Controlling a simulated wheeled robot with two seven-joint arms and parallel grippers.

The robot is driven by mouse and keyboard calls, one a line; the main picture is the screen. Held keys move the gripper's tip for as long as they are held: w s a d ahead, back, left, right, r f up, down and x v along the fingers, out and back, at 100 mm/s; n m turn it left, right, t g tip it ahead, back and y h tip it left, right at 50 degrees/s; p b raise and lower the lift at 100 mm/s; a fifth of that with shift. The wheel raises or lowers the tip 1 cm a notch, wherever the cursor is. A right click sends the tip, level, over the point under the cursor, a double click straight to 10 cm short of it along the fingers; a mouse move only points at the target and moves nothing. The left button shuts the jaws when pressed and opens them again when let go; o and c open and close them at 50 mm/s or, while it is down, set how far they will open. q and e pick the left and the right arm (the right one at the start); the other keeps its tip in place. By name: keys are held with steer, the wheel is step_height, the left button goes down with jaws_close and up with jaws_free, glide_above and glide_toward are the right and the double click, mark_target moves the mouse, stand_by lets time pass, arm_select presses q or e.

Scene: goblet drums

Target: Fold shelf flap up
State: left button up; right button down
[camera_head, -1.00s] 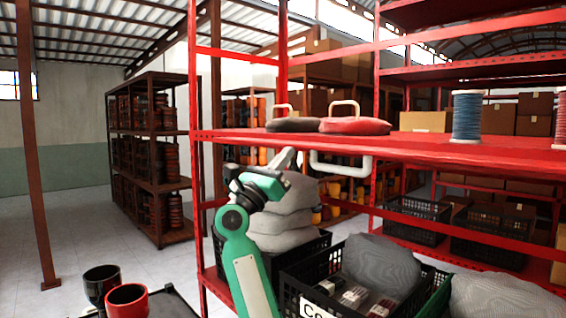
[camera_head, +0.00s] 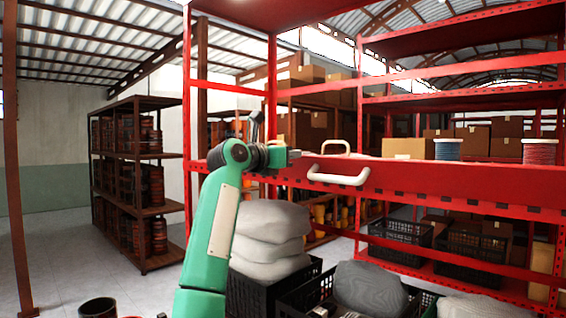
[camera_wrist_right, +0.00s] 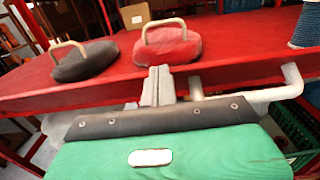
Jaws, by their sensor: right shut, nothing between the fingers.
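The red shelf flap (camera_head: 430,188) runs along the shelf's front, with a white bar handle (camera_head: 339,176) on its face. The flap's exact tilt is hard to tell. My right gripper (camera_head: 293,155) is at the flap's left part, just left of the handle. In the right wrist view my right gripper (camera_wrist_right: 158,72) is shut and empty before the shelf edge, and the handle (camera_wrist_right: 285,85) shows to its right. Whether the fingers touch the flap cannot be told. My left gripper is out of view.
Grey sacks (camera_head: 268,240) and black crates (camera_head: 255,293) are below.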

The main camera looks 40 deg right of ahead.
steer(key=shift+w+d+r, duration=0.1)
steer(key=shift+d+r, duration=0.35)
steer(key=shift+d, duration=0.3)
steer(key=shift+d+r, duration=0.45)
steer(key=shift+d, duration=0.35)
steer(key=shift+w+d+r, duration=0.1)
steer(key=shift+d+r, duration=0.35)
steer(key=shift+d, duration=0.3)
steer(key=shift+a, duration=0.15)
steer(key=shift+a+b, duration=0.25)
steer(key=shift+b, duration=0.05)
steer(key=s+a+b, duration=0.1)
steer(key=a+b, duration=0.4)
steer(key=a, duration=0.8)
